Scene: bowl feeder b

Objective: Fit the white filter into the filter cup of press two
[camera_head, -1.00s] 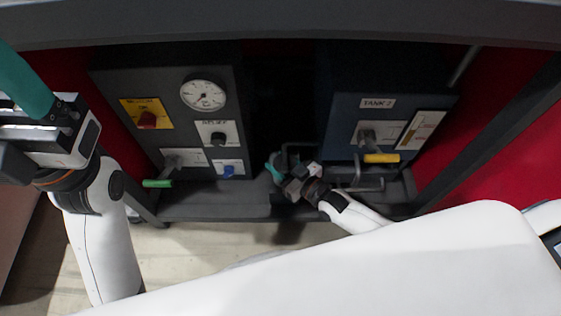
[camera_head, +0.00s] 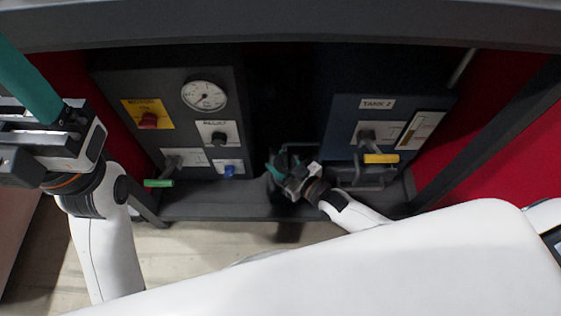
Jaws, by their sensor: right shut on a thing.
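My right gripper (camera_head: 274,168), with teal fingers, is at the dark gap between the two panels, just above the grey shelf (camera_head: 215,205). It is shut on a dark thing that is too small and shaded to make out. My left gripper (camera_head: 32,85) is large at the upper left edge, well apart from the panels. Its teal finger is partly cut off by the frame, so its opening is unclear. I cannot make out the white filter, a filter cup or a press marked two.
The left panel has a round gauge (camera_head: 204,96), a red knob (camera_head: 148,120), a blue knob (camera_head: 229,171) and a green-handled lever (camera_head: 158,183). The blue panel labelled TANK 2 (camera_head: 377,104) has a yellow-handled lever (camera_head: 381,159). A dark beam (camera_head: 280,25) crosses the top.

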